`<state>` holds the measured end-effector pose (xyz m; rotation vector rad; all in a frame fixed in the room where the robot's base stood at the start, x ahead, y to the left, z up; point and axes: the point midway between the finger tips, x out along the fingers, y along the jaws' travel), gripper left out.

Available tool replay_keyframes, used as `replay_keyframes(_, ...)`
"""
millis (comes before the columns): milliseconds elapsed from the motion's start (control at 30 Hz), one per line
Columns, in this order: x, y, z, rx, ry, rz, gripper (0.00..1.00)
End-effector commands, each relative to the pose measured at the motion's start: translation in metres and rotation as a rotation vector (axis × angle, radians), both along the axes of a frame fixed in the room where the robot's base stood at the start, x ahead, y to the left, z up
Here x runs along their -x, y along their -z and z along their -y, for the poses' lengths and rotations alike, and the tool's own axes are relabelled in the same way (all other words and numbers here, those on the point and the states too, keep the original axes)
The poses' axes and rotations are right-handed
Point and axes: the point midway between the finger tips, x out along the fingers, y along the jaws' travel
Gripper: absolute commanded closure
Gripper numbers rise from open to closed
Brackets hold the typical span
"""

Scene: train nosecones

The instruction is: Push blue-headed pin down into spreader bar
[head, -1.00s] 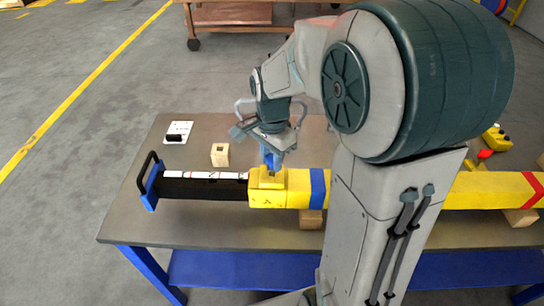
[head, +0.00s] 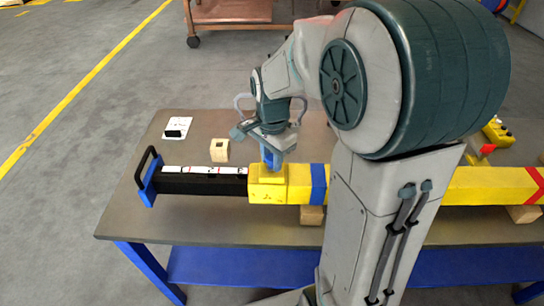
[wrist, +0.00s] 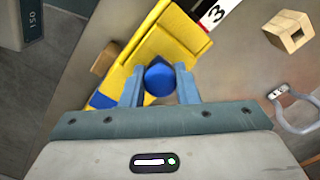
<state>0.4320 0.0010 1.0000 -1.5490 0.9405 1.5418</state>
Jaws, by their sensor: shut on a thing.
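The yellow spreader bar (head: 295,190) lies across the workbench, with a raised yellow collar (head: 267,190) at its left end. A black inner section (head: 205,185) with a white scale strip slides out of it to the left. In the wrist view, the round blue head of the pin (wrist: 160,80) sits between my two fingers, above the yellow collar. My gripper (head: 270,160) points down over the collar and is shut on the pin. The pin's shaft is hidden under its head in the wrist view, and I cannot tell how deep it sits.
A small wooden block with a hole (head: 220,150) and a white card with a black item (head: 178,128) lie behind the bar. A yellow device (head: 497,133) is at the far right. Wooden supports (head: 311,215) hold the bar off the bench.

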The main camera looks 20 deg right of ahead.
Motion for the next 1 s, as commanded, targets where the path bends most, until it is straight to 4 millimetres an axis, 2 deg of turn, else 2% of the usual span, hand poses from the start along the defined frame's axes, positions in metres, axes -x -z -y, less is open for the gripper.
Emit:
replay_keyframes(367, 0.000, 0.002, 0.000, 0.000, 0.000, 0.000, 0.99)
replay_keyframes(400, 0.000, 0.002, 0.000, 0.000, 0.000, 0.000, 0.61)
replay_keyframes(467, 0.000, 0.002, 0.000, 0.000, 0.000, 0.000, 0.47)
replay_keyframes(767, 0.000, 0.001, 0.000, 0.000, 0.000, 0.000, 0.47)
replay_keyframes(867, -0.001, -0.007, 0.000, 0.000, 0.000, 0.004, 0.47)
replay_keyframes(1000, -0.001, -0.031, 0.000, 0.000, -0.001, 0.007, 0.47)
